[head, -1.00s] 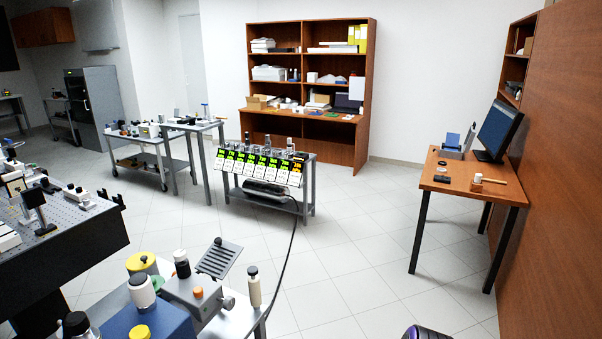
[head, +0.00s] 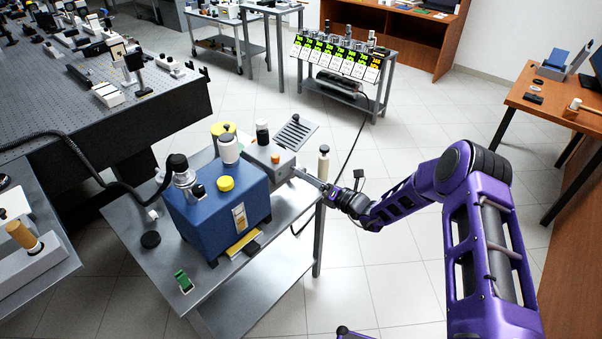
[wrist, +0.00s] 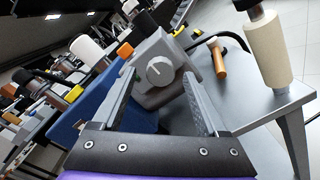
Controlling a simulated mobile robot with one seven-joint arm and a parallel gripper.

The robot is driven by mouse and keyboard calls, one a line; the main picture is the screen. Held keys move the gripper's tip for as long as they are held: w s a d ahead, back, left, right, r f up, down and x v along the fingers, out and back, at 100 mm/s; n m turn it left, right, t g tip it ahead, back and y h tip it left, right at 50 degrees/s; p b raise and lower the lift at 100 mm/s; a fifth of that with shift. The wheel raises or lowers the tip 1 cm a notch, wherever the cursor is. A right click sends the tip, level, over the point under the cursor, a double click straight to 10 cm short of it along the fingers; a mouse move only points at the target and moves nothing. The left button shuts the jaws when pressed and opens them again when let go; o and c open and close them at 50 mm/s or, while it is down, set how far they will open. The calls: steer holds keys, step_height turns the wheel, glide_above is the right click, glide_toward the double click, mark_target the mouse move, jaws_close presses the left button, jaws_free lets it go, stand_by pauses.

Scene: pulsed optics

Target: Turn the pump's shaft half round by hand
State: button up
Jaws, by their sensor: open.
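The pump is a blue box (head: 205,222) on a grey metal cart, with a grey block (head: 262,155) at its far right end. In the wrist view, a round light-grey knob with a slot-like mark (wrist: 159,70), seemingly the shaft end, faces me from the grey block (wrist: 150,47). My gripper (head: 299,173) is at the block's right side, reaching in from the right. In the wrist view its two fingers (wrist: 160,82) are open, one to each side of the knob, with a gap on both sides. How far the fingertips are from the knob I cannot tell.
A pale bottle with a dark cap (head: 323,163) stands close beside my gripper; it shows at the right in the wrist view (wrist: 267,50). An orange-brown handle (wrist: 218,58) lies between. A black hose enters from the left.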

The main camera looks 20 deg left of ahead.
steer(key=shift+x, duration=1.5)
steer(key=shift+c, duration=0.2)
jaws_close()
